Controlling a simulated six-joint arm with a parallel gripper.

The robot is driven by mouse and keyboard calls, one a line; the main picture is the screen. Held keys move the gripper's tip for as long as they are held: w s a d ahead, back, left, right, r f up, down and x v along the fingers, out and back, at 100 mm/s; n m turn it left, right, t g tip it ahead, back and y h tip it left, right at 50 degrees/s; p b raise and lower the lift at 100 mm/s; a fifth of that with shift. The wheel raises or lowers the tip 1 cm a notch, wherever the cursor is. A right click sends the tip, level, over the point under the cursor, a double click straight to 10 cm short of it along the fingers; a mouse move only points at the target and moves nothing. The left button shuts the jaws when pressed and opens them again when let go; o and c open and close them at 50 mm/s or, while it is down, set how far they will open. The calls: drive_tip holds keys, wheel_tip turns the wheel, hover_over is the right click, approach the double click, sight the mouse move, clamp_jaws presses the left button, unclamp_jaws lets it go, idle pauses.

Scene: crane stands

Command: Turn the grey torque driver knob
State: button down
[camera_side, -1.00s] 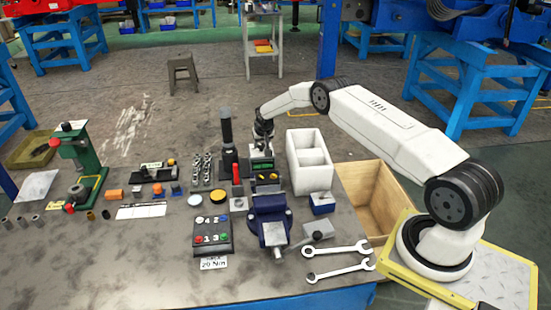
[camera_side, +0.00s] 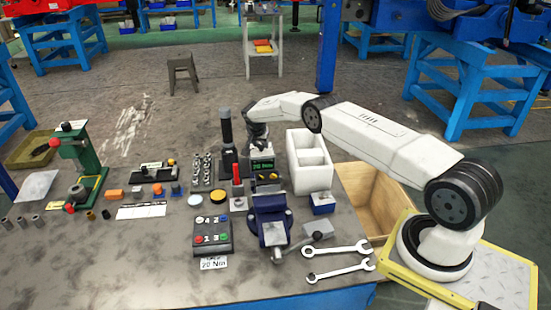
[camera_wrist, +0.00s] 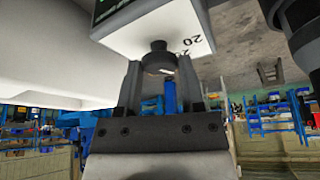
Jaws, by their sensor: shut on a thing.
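The grey torque driver knob (camera_wrist: 158,57) shows in the wrist view as a dark round knob on a face of a white box with the number 20 marked beside it. My gripper (camera_wrist: 159,74) has one finger on each side of the knob and is shut on it. In the side view the white box (camera_side: 262,165) has a green display and stands at the back of the bench. My gripper (camera_side: 257,140) is directly behind and above the box there, and the knob is hidden.
A tall black cylinder (camera_side: 226,128) stands close left of my gripper. A white divided bin (camera_side: 309,178) is close on the right. A blue vise (camera_side: 270,222), a button box (camera_side: 212,236) and two wrenches (camera_side: 337,250) are nearer the front.

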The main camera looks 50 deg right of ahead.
drive_tip(key=shift+m+g, duration=0.3)
drive_tip(key=shift+m, duration=0.7)
drive_tip(key=shift+c, duration=1.1)
unclamp_jaws()
drive_tip(key=shift+h, duration=0.3)
drive_tip(key=shift+a+r, duration=0.1)
drive_tip(key=shift+r, duration=0.2)
drive_tip(key=v, duration=0.7)
drive_tip(key=shift+r, duration=0.15)
